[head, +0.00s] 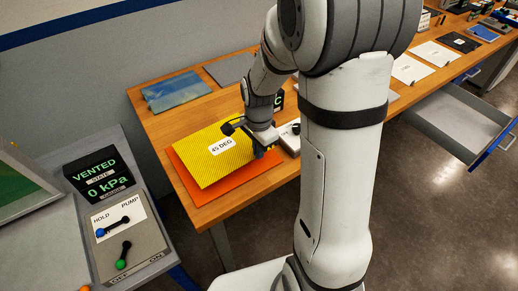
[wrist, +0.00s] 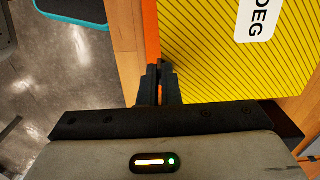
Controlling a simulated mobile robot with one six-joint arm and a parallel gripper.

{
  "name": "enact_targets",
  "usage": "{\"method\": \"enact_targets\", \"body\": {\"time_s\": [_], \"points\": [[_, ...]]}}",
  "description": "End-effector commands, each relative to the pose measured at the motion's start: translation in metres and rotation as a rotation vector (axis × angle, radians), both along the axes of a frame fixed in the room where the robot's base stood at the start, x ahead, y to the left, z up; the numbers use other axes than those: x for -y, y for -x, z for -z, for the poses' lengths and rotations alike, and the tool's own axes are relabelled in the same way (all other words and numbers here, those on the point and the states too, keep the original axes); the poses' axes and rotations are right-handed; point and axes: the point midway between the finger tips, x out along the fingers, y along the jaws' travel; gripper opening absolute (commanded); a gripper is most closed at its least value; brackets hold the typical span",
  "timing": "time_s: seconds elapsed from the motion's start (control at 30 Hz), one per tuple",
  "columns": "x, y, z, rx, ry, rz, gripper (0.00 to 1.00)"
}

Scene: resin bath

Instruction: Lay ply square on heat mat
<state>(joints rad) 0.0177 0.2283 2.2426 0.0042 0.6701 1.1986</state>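The ply square (head: 205,160) is a yellow sheet with fine dark stripes and a white "45 DEG" label. In the head view it lies over the orange heat mat (head: 203,199), covering most of it. Orange shows along the near and left edges. My gripper (head: 264,151) is low at the right part of the ply. In the wrist view the ply (wrist: 215,55) fills the upper right, with a strip of the mat (wrist: 152,30) beside it. My gripper fingers (wrist: 158,72) are close together across the ply's edge and look shut on it. Whether the ply touches the mat everywhere is unclear.
The wooden table (head: 165,120) also holds a blue-green sheet (head: 176,91) and a grey sheet (head: 229,69) at the back. A control panel (head: 125,233) with levers and a "VENTED 0 kPa" display (head: 101,176) stands at left. An open drawer (head: 452,122) juts out at right.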

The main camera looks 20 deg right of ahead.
Motion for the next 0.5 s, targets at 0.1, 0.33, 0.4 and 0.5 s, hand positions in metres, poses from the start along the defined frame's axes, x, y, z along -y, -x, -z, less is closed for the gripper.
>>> {"method": "enact_targets", "body": {"time_s": [0.1, 0.33, 0.4, 0.5], "points": [[0.000, 0.000, 0.000, 0.000, 0.000, 0.001, 0.00], [0.000, 0.000, 0.005, 0.000, 0.000, 0.001, 0.00], [0.001, 0.000, 0.007, 0.000, 0.000, 0.001, 0.00], [0.001, 0.000, 0.011, 0.000, 0.000, 0.001, 0.00]]}}
